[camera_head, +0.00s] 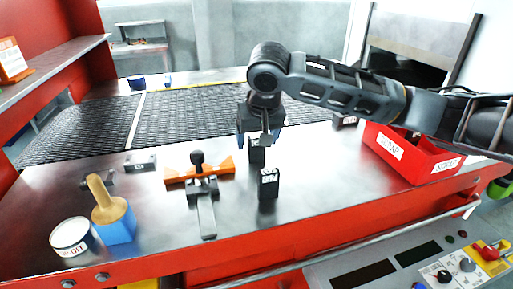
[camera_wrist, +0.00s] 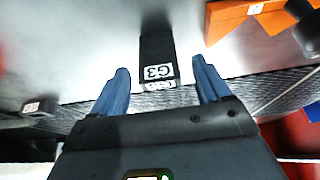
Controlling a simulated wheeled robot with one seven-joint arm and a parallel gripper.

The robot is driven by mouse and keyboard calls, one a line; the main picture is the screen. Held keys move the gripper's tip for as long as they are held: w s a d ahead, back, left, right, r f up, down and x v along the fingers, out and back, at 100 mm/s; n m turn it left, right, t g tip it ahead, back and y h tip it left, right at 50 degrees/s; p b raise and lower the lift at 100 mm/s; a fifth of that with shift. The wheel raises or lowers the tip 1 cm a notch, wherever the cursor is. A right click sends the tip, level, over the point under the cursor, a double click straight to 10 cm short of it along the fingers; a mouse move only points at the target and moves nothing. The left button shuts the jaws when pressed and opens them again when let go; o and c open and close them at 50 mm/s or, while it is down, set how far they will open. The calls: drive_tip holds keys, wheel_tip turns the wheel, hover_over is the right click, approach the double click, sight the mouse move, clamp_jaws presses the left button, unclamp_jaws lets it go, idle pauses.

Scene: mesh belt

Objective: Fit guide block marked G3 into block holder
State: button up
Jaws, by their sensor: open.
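The dark guide block marked G3 (camera_wrist: 157,68) stands between the spread blue fingers of my gripper (camera_wrist: 162,90) in the wrist view, its white label readable. In the head view my gripper (camera_head: 257,138) hangs over a dark block (camera_head: 257,154), which appears to be this one and is partly hidden by the gripper. A second dark block (camera_head: 269,187) with a white label stands nearer the front; its mark is too small to read. My gripper is open and holds nothing. No block holder can be made out with certainty.
An orange bar fixture (camera_head: 180,176) with a black knob and grey rail lies left of the blocks. A red scrap bin (camera_head: 410,160) stands right. The mesh belt (camera_head: 190,112) runs behind.

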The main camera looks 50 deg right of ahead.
sight(257, 137)
drive_tip(key=shift+x, duration=1.65)
drive_tip(key=shift+w+d+r, duration=0.1)
drive_tip(key=c, duration=1.1)
drive_tip(key=shift+r, duration=0.1)
drive_tip(key=shift+r, duration=0.55)
wheel_tip(257, 137, up, 3)
drive_tip(key=shift+f, duration=0.1)
drive_tip(key=s+d+r, duration=0.2)
drive_tip(key=s+d+r+b, duration=0.1)
drive_tip(key=s+d+r, duration=0.1)
drive_tip(key=s+d, duration=0.1)
drive_tip(key=s+d+r, duration=0.3)
drive_tip(key=shift+s+d+b, duration=0.1)
drive_tip(key=shift+d+b, duration=0.05)
drive_tip(key=shift+b, duration=0.25)
